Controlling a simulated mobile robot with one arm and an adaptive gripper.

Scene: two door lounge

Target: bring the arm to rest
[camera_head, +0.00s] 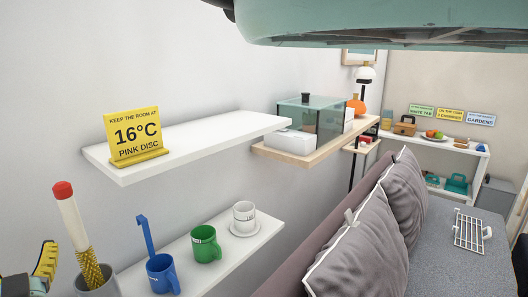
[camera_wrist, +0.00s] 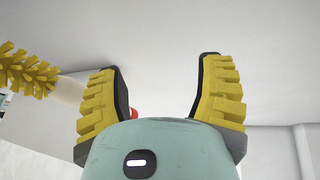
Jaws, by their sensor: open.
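My gripper (camera_wrist: 160,66) is open in the wrist view, with its two yellow ridged fingers spread apart and nothing between their tips. In the head view only a bit of a yellow finger shows at the lower left edge, left of a grey holder (camera_head: 98,284). In the wrist view the brush (camera_wrist: 25,72) is left of the fingers. A bit of red (camera_wrist: 133,113) shows just beside the left finger; whether they touch I cannot tell.
A lower shelf (camera_head: 200,272) bears a blue mug (camera_head: 160,274), a green mug (camera_head: 206,245) and a white cup (camera_head: 244,216). Above it, a white shelf (camera_head: 215,140) bears a yellow sign (camera_head: 136,135). A sofa (camera_head: 445,240) with cushions (camera_head: 360,245) fills the right.

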